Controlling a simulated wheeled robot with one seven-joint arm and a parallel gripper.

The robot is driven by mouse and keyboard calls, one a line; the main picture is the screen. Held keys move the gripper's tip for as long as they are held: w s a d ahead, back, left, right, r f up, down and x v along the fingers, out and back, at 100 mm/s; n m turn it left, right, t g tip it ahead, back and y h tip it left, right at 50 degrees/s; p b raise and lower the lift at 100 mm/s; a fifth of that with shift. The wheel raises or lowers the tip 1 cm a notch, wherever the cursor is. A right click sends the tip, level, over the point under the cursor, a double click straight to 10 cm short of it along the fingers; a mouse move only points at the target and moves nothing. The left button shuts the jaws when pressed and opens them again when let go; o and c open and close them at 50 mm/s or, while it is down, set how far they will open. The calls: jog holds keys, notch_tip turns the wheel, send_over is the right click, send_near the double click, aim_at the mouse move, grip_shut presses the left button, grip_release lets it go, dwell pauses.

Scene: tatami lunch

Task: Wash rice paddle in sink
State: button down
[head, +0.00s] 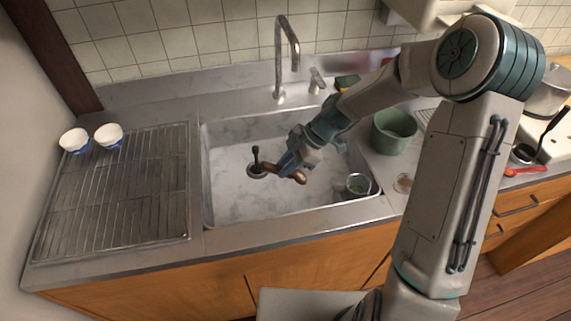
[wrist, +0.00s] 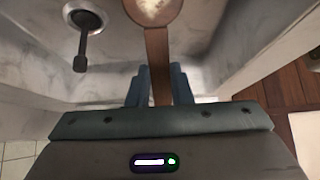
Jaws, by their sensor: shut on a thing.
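My gripper (head: 288,163) is over the sink (head: 225,203), shut on the brown rice paddle (head: 299,177). In the wrist view, the paddle's handle (wrist: 158,65) runs between the blue fingers (wrist: 158,85). Its rounded head (wrist: 153,10) points away from the gripper and is cut off by the top edge, with a pale patch on its face. The paddle is inside the sink's outline in the head view; its height above the basin floor is hard to tell. The tall faucet (head: 289,45) stands behind the sink, with a small lever (head: 316,80) to its right. No water stream shows.
A dark stick-like thing stands at the drain (head: 256,170). A small metal cup (head: 358,184) is at the basin's right. A green pot (head: 393,131) stands right of the sink. Two bowls (head: 108,134) sit by the drain rack (head: 115,200) at left.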

jog(key=shift+f+b, duration=3.95)
jog(key=shift+f, duration=0.5)
jog(key=shift+a, duration=0.15)
jog(key=shift+s+a+b, duration=0.15)
jog(key=shift+a+b, duration=0.15)
jog(key=shift+a, duration=0.05)
jog(key=shift+d, duration=0.55)
jog(key=shift+r, duration=0.1)
jog(key=shift+r+p, duration=4.45)
jog(key=shift+r, duration=2.75)
